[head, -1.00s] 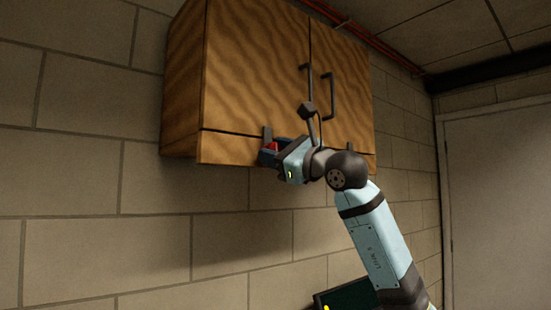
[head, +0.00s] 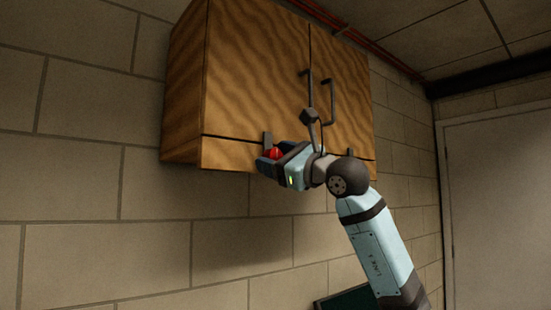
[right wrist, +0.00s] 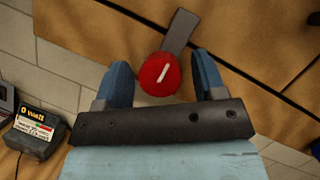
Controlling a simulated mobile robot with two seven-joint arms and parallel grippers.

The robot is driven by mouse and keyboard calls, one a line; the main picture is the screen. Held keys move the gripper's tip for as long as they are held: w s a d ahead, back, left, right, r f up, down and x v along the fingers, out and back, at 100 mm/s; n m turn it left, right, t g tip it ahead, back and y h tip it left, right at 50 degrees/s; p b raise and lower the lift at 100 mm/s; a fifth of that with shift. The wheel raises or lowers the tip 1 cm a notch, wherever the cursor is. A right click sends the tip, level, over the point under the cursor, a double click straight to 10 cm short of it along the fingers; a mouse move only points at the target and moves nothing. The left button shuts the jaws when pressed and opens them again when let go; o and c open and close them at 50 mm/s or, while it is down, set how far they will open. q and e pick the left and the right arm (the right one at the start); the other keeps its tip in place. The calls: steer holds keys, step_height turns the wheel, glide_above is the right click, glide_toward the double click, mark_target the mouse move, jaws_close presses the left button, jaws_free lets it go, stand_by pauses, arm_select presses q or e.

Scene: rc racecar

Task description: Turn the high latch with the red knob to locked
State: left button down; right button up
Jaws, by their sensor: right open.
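The latch is a grey metal bar (head: 267,140) with a round red knob (head: 275,153) at its lower end, at the bottom of the wooden cabinet's left door. In the head view the bar stands upright and crosses the seam between door and lower strip. The right wrist view shows the knob (right wrist: 160,74) with a white mark, and the bar (right wrist: 181,30) running up from it. My right gripper (head: 272,160) is open, its blue fingers (right wrist: 163,77) on either side of the knob; I see gaps on both sides. My left gripper is not in view.
The wooden cabinet (head: 255,70) hangs on a block wall and has two dark door handles. Another small dark fitting (head: 349,152) sits under the right door. A small device with a lit screen (right wrist: 38,133) shows at left in the wrist view. The wall below the cabinet is clear.

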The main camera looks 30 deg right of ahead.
arm_select(q)
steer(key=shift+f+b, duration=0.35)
steer(key=shift+b, duration=0.75)
arm_select(e)
steer(key=v, duration=1.3)
steer(key=shift+s, duration=0.25)
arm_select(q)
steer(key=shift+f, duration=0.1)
